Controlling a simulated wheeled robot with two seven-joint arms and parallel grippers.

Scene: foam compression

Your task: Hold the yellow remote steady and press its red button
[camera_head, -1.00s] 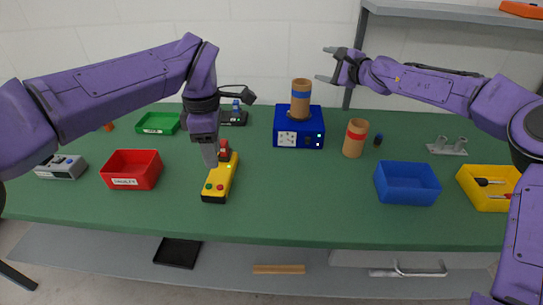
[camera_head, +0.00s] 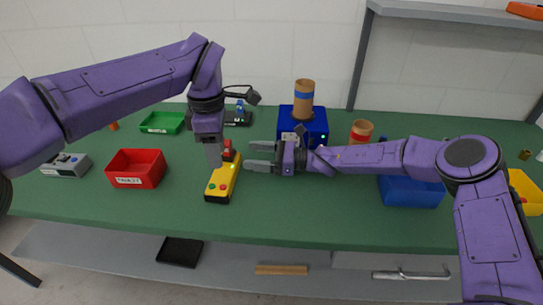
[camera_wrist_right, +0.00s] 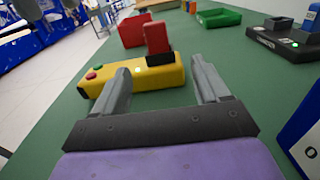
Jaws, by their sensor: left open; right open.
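The yellow remote (camera_head: 222,184) lies on the green table, with a red and a green button near its front end and a black far end. The wrist view also shows the remote (camera_wrist_right: 150,76), its red button (camera_wrist_right: 91,75) toward the left. A small red block-like part (camera_wrist_right: 156,38) stands at the remote's black end. My left gripper (camera_head: 215,160) points down at the remote's far part; its fingers are partly hidden and I cannot tell whether they touch it. My right gripper (camera_head: 262,158) is open and empty, right of the remote, its fingers pointing left toward it.
A red bin (camera_head: 136,168) stands left of the remote, and a green tray (camera_head: 162,122) behind. A blue box (camera_head: 303,120) with a cardboard tube (camera_head: 304,92) stands behind my right gripper. A blue bin (camera_head: 411,191) is at the right. The table in front of the right forearm is clear.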

